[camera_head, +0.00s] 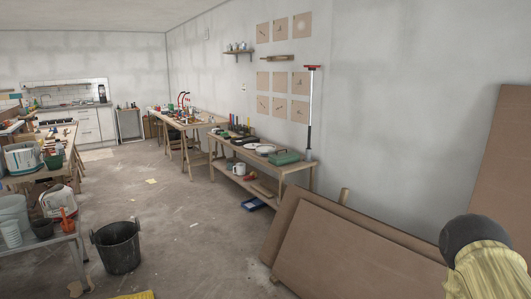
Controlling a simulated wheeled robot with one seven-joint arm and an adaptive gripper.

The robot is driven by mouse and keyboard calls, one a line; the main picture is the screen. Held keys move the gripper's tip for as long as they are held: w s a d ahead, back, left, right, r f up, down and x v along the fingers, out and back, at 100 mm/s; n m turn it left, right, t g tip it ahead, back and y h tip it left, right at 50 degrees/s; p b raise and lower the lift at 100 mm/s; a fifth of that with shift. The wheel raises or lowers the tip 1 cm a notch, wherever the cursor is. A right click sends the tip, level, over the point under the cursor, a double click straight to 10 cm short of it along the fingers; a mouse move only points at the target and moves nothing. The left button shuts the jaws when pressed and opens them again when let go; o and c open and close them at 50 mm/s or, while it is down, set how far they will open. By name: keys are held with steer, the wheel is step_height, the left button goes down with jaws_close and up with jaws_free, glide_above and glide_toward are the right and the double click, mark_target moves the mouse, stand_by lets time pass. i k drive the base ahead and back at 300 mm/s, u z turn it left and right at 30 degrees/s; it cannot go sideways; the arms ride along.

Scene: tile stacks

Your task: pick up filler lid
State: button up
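I cannot pick out the filler lid for certain. A white round flat thing (266,149) lies on the workbench along the right wall, but it is too small to tell what it is. A white bucket (57,202) stands on the low table at the left, and a larger white tub (20,159) stands on the wooden table behind it. My gripper is not in view.
A black bucket (119,248) stands on the floor at the lower left. Large brown boards (345,250) lean at the right. A green case (284,158) lies on the workbench (298,167). The floor in the middle is mostly clear.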

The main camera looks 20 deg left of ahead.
mark_target(253, 145)
steer(key=u, duration=2.8)
steer(key=i, duration=5.55)
steer(key=u, duration=0.75)
